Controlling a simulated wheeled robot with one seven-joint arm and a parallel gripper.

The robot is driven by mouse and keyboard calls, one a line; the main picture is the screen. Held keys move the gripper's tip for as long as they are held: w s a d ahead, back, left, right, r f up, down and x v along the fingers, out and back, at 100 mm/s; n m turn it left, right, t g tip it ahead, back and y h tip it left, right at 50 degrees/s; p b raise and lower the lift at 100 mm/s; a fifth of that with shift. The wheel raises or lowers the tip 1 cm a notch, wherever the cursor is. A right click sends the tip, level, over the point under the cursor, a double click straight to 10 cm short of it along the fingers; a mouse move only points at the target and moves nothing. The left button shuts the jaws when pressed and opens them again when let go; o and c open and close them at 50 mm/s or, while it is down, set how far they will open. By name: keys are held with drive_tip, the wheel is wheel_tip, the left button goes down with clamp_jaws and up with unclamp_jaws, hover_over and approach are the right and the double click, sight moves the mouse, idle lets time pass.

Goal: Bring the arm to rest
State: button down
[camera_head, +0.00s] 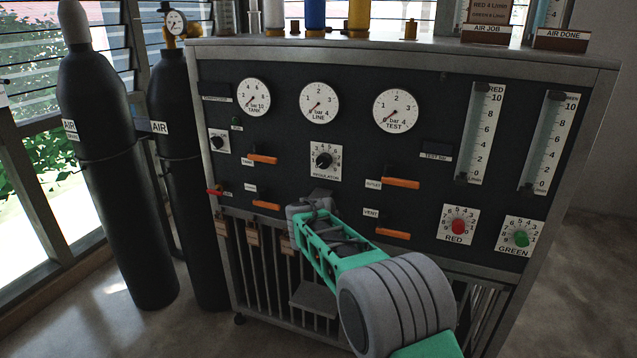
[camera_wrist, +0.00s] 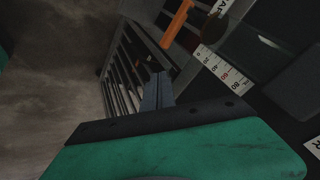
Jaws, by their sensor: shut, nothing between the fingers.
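My arm, green and grey, reaches from the lower right of the head view toward the front of a dark gauge panel (camera_head: 285,195). My gripper (camera_head: 318,197) is at the arm's far end, in front of the panel below the regulator knob (camera_head: 323,160). In the wrist view my gripper (camera_wrist: 155,92) is shut and empty, its grey fingers together. Whether the fingers touch the panel cannot be told. The arm hides part of the panel's lower middle and the slatted rack below.
Orange levers stick out near my gripper, including the vent lever (camera_head: 393,233) and outlet lever (camera_head: 401,183). Two dark air cylinders, one in front (camera_head: 115,180) and one behind (camera_head: 185,170), stand at left. Bare floor (camera_head: 590,270) shows at right.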

drive_tip(key=s+d+r+n+y+p, duration=0.1)
drive_tip(key=s+d+r+n+p, duration=0.15)
drive_tip(key=s+r, duration=0.35)
drive_tip(key=s+d+r+n+p, duration=0.1)
drive_tip(key=s+r+n+p, duration=0.2)
drive_tip(key=r, duration=0.5)
drive_tip(key=s+r+n+g+y+p, duration=0.1)
drive_tip(key=s+r+n+p, duration=0.1)
drive_tip(key=s, duration=0.7)
drive_tip(key=s+r+n+y+p, duration=0.1)
drive_tip(key=s+r+n+p, duration=0.2)
drive_tip(key=s+p, duration=0.3)
drive_tip(key=s+r+n+g+p, duration=0.1)
drive_tip(key=s+r+n+p, duration=0.2)
drive_tip(key=s, duration=0.8)
drive_tip(key=shift+s+d+r+n+g+y+p, duration=0.2)
drive_tip(key=shift+s+d+n+g+y+p, duration=0.15)
drive_tip(key=shift+n+p, duration=0.3)
drive_tip(key=shift+a, duration=0.1)
